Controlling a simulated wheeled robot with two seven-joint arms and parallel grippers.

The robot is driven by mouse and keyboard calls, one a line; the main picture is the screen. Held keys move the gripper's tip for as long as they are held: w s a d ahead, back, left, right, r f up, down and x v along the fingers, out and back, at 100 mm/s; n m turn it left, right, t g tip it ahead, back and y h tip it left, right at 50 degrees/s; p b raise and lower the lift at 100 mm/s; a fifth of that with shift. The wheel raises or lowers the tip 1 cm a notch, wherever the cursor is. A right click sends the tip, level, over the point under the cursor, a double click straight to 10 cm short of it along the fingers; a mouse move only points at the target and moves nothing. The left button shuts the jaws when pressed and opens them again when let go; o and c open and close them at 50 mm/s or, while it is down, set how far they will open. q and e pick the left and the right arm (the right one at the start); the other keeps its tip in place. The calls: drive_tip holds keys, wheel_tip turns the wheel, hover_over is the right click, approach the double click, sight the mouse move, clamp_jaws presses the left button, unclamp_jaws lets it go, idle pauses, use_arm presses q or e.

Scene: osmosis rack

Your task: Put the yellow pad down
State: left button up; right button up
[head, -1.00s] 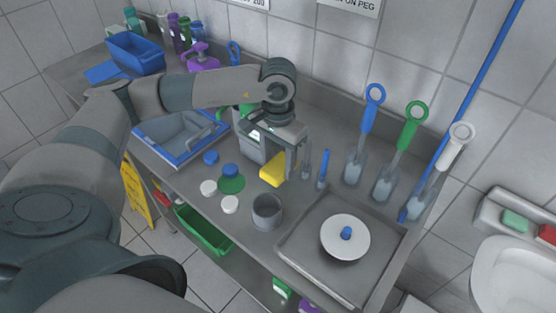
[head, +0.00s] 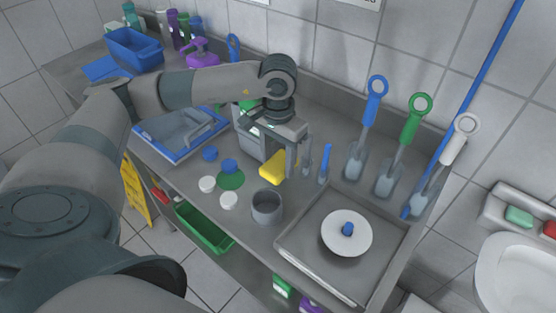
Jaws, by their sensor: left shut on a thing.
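The yellow pad (head: 272,169) is in the middle of the head view, low over the grey counter (head: 195,165). My left gripper (head: 279,160) points down and is shut on the pad. The gripper's body and fingers hide part of the pad. I cannot tell whether the pad's underside touches the counter. My right gripper is not in view.
A grey cup (head: 267,207) stands in front of the pad. White, blue and green lids lie to its left. A blue-handled tool (head: 325,163) and upright brushes stand to the right. A grey tray (head: 309,262) with a white disc (head: 358,245) is at front right.

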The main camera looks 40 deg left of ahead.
sight(278, 163)
use_arm(q)
drive_tip(key=o, duration=1.4)
drive_tip(key=shift+r, duration=0.15)
drive_tip(key=shift+r+p, duration=0.65)
drive_tip(key=shift+p, duration=0.5)
drive_tip(key=shift+r+b, duration=2.55)
drive_tip(key=shift+r, duration=3.25)
